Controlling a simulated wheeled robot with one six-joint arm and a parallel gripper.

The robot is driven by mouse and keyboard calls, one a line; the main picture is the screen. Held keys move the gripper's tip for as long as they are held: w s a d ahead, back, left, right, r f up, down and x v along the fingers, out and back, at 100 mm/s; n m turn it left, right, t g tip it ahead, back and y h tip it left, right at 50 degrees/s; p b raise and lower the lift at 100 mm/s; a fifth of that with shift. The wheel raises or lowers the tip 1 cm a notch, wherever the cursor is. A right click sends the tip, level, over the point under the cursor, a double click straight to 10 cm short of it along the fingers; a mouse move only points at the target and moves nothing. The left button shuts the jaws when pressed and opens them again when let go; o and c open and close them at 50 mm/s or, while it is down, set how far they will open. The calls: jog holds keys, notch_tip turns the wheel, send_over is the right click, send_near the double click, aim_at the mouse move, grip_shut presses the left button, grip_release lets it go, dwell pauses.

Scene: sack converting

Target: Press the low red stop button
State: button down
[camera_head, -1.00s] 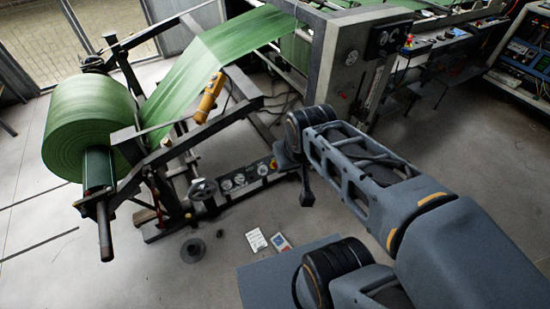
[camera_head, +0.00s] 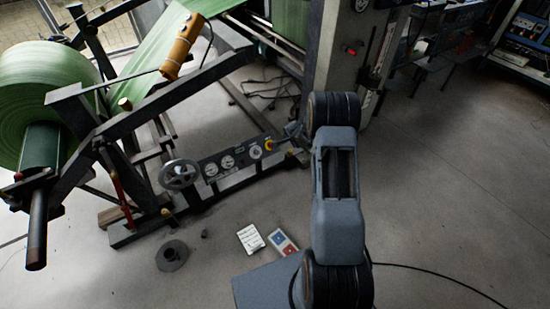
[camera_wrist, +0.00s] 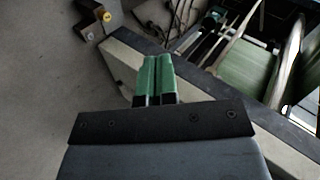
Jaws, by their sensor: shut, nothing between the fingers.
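A low control panel (camera_head: 240,158) with several dials sits on the unwinder frame near the floor. At its right end is a small red and yellow control (camera_head: 268,145); whether it is the stop button is too small to tell. Another small red button (camera_head: 351,50) sits higher on the grey machine column. My gripper (camera_wrist: 157,58) has green fingers, closed together and empty, over a dark and pale beam (camera_wrist: 120,62) in the wrist view. In the head view my arm hides most of it, near the panel's right end. No red button shows in the wrist view.
A handwheel (camera_head: 179,174) stands out beside the panel. Papers (camera_head: 251,238) lie on the floor. The floor at right is clear apart from a cable (camera_head: 440,275).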

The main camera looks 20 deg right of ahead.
notch_tip(320, 180, down, 10)
jog(key=m+y+b, duration=0.2)
jog(key=b, duration=0.1)
jog(key=b+x, duration=0.6)
jog(key=x, duration=0.7)
jog(key=shift+w, duration=0.35)
jog(key=shift+f, duration=0.1)
